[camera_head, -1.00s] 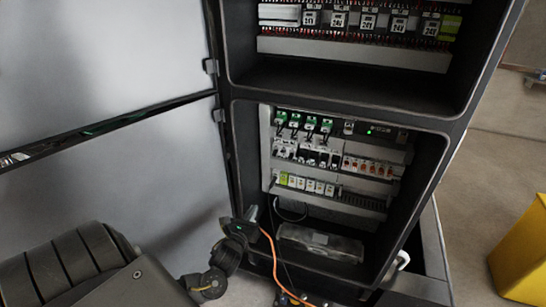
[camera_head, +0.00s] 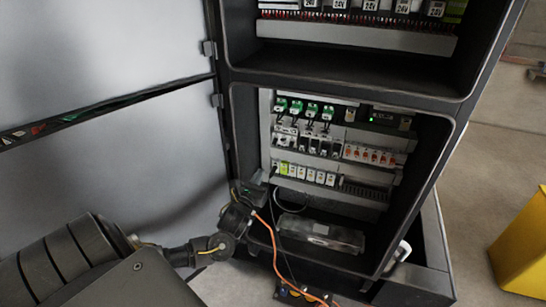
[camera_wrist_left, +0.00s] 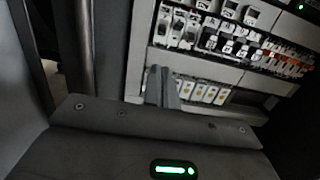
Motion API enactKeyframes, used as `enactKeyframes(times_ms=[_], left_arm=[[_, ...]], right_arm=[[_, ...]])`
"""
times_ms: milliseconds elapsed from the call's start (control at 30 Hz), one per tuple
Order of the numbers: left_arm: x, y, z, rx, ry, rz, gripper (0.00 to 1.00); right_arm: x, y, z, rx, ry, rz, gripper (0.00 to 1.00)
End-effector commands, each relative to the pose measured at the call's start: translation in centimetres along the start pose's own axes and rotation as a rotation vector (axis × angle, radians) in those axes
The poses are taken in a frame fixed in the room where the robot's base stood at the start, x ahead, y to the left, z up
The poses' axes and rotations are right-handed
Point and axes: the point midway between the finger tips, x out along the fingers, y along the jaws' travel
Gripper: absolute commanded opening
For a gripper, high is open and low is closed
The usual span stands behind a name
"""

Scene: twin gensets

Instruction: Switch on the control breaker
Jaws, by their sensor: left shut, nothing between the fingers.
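The control breaker is among the switchgear in the lower bay of the open cabinet; I cannot read which device it is. White breakers (camera_head: 285,136) stand at the left of the middle row, then dark-fronted ones (camera_head: 322,146), then small ones with orange-red levers (camera_head: 370,155). They also show in the left wrist view, white ones (camera_wrist_left: 178,27) and orange ones (camera_wrist_left: 280,55). My left gripper (camera_head: 266,179) is shut and empty at the bay's left edge, low near the terminal row. Its closed fingers (camera_wrist_left: 161,86) appear below the white breakers in the wrist view. My right gripper is not in view.
The cabinet door (camera_head: 120,150) stands open at the left, beside my left arm. A row of pale terminal blocks (camera_head: 308,174) lies below the breakers. An orange cable (camera_head: 268,232) hangs by my gripper. A yellow object (camera_head: 522,245) stands on the floor at right.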

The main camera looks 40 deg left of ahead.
Motion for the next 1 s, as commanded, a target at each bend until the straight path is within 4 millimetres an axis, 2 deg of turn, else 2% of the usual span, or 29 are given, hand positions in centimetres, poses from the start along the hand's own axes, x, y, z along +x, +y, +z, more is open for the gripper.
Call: enactKeyframes(times_ms=[33,100,500,733,1000], left_arm=[[1.2,0.0,-0.7,0.001,-0.005,0.001,0.0],[2.8,0.1,-0.7,0.0,-0.005,0.002,0.0],[10.9,0.1,-0.5,-0.001,-0.003,0.003,0.0],[13.4,0.1,-0.2,0.0,-0.001,0.003,0.0],[14.0,0.0,-0.1,-0.001,0.001,0.001,0.0]], right_arm=[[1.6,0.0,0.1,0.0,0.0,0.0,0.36],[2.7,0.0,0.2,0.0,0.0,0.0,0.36],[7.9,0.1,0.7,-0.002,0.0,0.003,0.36],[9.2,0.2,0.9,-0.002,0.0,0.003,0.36],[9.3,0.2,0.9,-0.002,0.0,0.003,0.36]])
